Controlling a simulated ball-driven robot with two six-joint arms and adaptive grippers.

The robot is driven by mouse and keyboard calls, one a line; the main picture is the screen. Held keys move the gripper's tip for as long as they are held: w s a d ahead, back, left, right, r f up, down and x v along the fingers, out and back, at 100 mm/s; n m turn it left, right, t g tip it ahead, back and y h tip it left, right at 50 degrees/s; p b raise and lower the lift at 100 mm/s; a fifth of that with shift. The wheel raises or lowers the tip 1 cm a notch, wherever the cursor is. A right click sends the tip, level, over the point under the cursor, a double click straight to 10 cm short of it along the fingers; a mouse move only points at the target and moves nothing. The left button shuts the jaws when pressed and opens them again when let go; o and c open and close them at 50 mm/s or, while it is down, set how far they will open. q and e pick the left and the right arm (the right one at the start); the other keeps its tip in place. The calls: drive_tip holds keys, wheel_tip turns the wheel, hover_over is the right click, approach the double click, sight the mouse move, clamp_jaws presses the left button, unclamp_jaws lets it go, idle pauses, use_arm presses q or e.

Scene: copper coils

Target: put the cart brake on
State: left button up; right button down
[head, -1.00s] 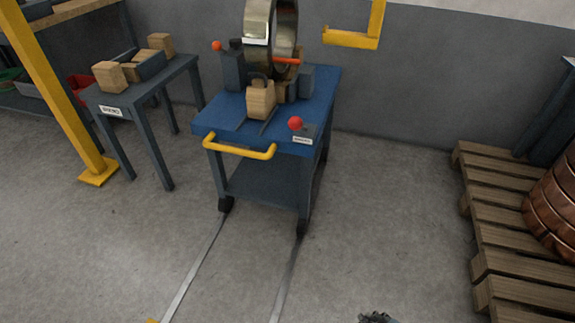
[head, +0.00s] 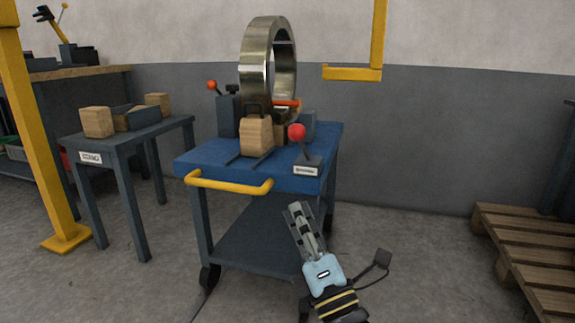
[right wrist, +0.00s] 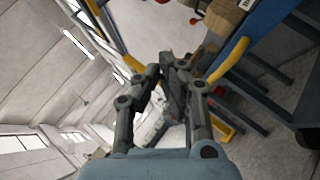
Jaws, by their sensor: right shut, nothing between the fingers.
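The cart (head: 215,158) has a blue top and a yellow push handle (head: 228,187) at its front. A lever with a red ball knob (head: 297,132) stands at the top's front right corner, behind a small white label (head: 306,171) too small to read. The lever leans a little left. My right gripper (head: 295,208) is shut and empty, in front of and below that corner, apart from the lever. In the right wrist view its fingers (right wrist: 167,72) are together, with the yellow handle (right wrist: 229,60) beyond. My left gripper is not in view.
A metal ring (head: 255,65) stands upright on the cart behind a wooden block (head: 257,136). A second red-knobbed lever (head: 212,85) is at the back left. A side table (head: 120,137) stands left, a pallet (head: 530,240) right. A yellow bracket (head: 352,73) hangs behind.

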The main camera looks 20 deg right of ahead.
use_arm(q)
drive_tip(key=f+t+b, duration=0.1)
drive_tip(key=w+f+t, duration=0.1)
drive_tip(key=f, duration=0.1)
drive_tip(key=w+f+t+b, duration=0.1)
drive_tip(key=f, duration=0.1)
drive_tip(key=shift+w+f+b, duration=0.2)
drive_tip(key=shift+b, duration=0.15)
use_arm(e)
drive_tip(key=d+x, duration=0.2)
drive_tip(key=x, duration=1)
drive_tip(key=shift+w+d+r, duration=0.25)
drive_tip(key=shift+d+r, duration=0.1)
drive_tip(key=shift+r, duration=0.3)
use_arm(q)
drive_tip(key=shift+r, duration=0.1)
